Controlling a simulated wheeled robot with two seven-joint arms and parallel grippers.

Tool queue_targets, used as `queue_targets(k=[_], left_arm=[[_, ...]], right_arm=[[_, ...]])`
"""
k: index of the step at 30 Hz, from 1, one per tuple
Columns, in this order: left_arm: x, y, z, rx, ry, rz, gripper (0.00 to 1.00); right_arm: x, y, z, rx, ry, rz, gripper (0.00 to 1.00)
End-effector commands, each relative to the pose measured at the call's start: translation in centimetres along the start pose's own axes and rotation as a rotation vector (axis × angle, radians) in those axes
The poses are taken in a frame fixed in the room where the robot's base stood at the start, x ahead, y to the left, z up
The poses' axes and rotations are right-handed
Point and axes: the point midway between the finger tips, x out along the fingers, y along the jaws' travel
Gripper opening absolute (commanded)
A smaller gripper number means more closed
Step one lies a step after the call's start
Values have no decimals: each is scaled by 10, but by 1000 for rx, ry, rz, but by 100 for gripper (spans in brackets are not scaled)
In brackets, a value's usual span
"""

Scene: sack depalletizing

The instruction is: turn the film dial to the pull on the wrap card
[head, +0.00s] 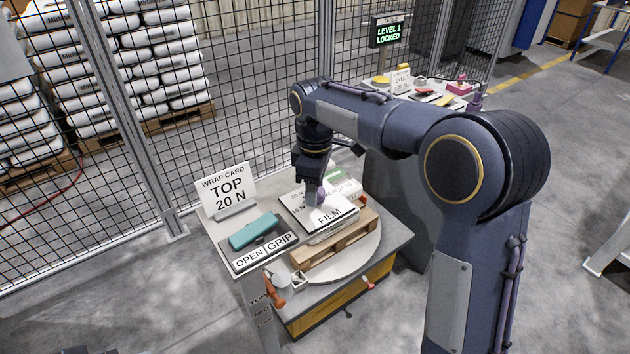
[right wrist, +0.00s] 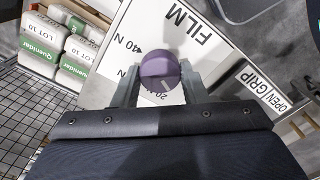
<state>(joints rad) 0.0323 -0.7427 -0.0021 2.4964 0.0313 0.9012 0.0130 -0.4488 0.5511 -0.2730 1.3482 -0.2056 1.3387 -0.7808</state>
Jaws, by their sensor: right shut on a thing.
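The wrap card (head: 229,190) stands upright at the table's back left and reads "TOP 20 N". The white panel marked FILM (head: 329,215) lies over a small wooden pallet. It also shows in the right wrist view (right wrist: 182,22). My right gripper (head: 313,190) points down at this panel. In the right wrist view, the gripper (right wrist: 159,88) is shut on the purple film dial (right wrist: 158,70), one finger at each side. A pale mark shows on the dial's lower part, near a partly hidden "20" label. A "40 N" label is clear at upper left. My left gripper is out of view.
A teal block (head: 254,231) lies on a tray behind the OPEN GRIP label (head: 264,252). A small pallet (head: 335,240) rests on a round turntable (head: 372,248). A mesh fence (head: 110,165) runs behind. A sign (head: 387,32) reads "LEVEL 1 LOCKED".

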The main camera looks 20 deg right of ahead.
Motion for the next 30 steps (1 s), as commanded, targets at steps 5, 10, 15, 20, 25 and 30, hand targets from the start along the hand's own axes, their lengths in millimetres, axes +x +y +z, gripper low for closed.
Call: queue_targets(k=[5,10,15,20,25,30], left_arm=[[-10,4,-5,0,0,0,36],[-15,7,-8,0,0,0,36],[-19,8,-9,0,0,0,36],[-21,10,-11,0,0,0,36],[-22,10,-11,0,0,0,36],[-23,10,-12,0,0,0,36]], right_arm=[[-3,0,0,168,-1,0,16],[-2,0,0,317,-2,0,16],[-2,0,0,442,0,1,16],[-1,0,0,530,-1,1,16],[-1,0,0,589,0,1,16],[0,0,0,617,0,1,16]])
